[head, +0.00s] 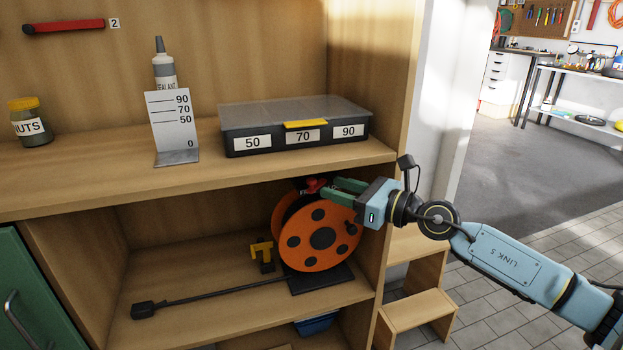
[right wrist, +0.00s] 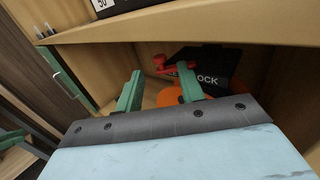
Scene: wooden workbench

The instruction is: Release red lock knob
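The red lock knob (head: 314,185) sits at the top of an orange cable reel (head: 318,238) on the lower shelf. In the right wrist view the red knob (right wrist: 163,64) shows near the fingertips, beside a black plate (right wrist: 222,70) with lettering ending in "LOCK". My right gripper (head: 328,187) reaches in from the right, just right of the knob. Its green fingers (right wrist: 159,69) are apart, and the right finger partly covers the knob. I cannot tell whether a finger touches it. My left gripper is not in the head view.
The upper shelf board (head: 200,189) lies close above the gripper, and the cabinet's side panel (head: 384,225) stands at right. A black rod (head: 215,293) and a yellow clamp-like piece (head: 262,252) lie left of the reel. A black box (head: 295,122) sits on the upper shelf.

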